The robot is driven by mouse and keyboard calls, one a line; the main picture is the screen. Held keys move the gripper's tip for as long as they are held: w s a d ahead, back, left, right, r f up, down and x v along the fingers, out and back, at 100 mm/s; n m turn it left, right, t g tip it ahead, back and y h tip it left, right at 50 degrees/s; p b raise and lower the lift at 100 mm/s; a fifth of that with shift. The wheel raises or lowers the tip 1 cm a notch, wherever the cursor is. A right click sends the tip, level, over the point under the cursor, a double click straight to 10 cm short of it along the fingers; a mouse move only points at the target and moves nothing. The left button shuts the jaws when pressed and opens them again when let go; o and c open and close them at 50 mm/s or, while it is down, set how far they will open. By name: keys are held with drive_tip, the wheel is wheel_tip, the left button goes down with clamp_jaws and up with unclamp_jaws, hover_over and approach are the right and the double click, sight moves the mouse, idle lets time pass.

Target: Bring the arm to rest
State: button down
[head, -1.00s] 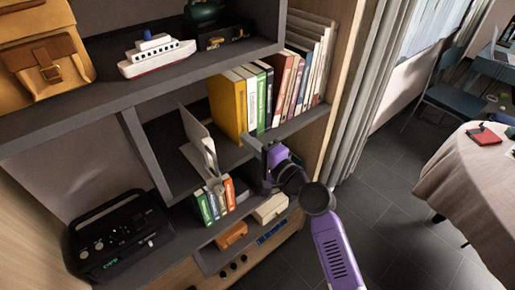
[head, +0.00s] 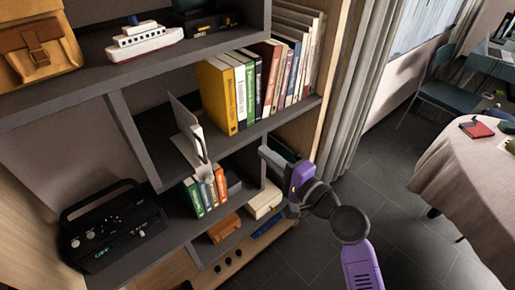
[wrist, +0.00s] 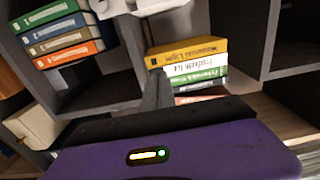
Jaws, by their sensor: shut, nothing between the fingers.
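My gripper (head: 268,155) is in front of the bookshelf (head: 235,142), at its right side, with my purple arm reaching up from the lower right in the head view. The gripper is shut and empty. In the wrist view its narrow grey fingers (wrist: 157,90) stand together above the purple housing, with books behind them. The fingertips are small and hard to make out in the head view.
A row of books (head: 240,95) stands on the middle shelf, with smaller books (head: 205,190) lower down. A white object (head: 190,145), a toy ship (head: 145,40) and a black radio (head: 112,228) are left. Open floor (head: 385,165) separates the shelf from a round table (head: 465,180).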

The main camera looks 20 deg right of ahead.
drive_tip(key=shift+v, duration=0.8)
drive_tip(key=s+d+n+t+h, duration=0.1)
drive_tip(key=s+d+n+h, duration=0.3)
drive_tip(key=s+d+h, duration=0.3)
drive_tip(key=s+a+f+n+g, duration=0.1)
drive_tip(key=s+a+n, duration=0.1)
drive_tip(key=s, duration=0.8)
drive_tip(key=s+a+f+n+g+y, duration=0.1)
drive_tip(key=s+n, duration=0.4)
drive_tip(key=s, duration=0.6)
drive_tip(key=s+a+f+n+g, duration=0.1)
drive_tip(key=s+a, duration=0.4)
drive_tip(key=s, duration=0.5)
drive_tip(key=shift+s+f+n, duration=0.2)
drive_tip(key=shift+f+n, duration=0.5)
drive_tip(key=shift+n, duration=0.5)
